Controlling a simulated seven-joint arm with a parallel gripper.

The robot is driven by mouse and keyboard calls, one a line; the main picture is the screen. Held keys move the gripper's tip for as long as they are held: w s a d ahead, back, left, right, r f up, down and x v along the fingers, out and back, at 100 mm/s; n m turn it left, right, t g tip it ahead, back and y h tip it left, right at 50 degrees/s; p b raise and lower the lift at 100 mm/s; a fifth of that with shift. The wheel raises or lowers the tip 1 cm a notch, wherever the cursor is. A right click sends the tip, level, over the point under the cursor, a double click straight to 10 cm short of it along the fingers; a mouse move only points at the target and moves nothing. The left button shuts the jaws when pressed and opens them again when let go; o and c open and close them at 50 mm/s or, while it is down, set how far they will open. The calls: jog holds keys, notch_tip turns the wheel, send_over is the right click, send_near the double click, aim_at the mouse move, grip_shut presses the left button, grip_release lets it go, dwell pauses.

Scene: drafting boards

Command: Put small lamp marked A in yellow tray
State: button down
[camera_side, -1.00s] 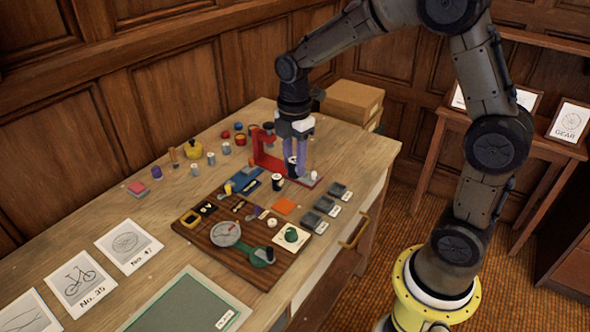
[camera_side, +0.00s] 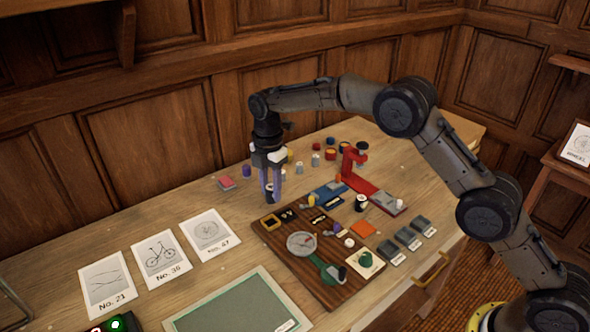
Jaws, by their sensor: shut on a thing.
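My gripper (camera_side: 270,190) points straight down at the left back of the dark wooden board (camera_side: 292,285). It is shut on a small dark object (camera_side: 270,197), mostly hidden between the purple fingers. I cannot read any mark on it or tell for sure that it is the lamp marked A. A small yellow-rimmed square tray (camera_side: 270,223) sits at the board's left back corner, just in front of and below my gripper. Another small black item with a pale top (camera_side: 361,203) stands by the board's right back edge.
Several small coloured pieces stand at the back. Picture cards (camera_side: 161,254) and a green panel (camera_side: 240,305) lie left and front.

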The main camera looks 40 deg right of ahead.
aim_at(269, 203)
jog(key=shift+s+a+f, duration=0.2)
jog(key=shift+a+f, duration=0.3)
jog(key=shift+f, duration=2.15)
jog(key=shift+f, duration=0.85)
jog(key=shift+c, duration=2.3)
grip_release()
jog(key=shift+o, duration=0.3)
jog(key=shift+o, duration=1.3)
jog(key=shift+r, duration=0.1)
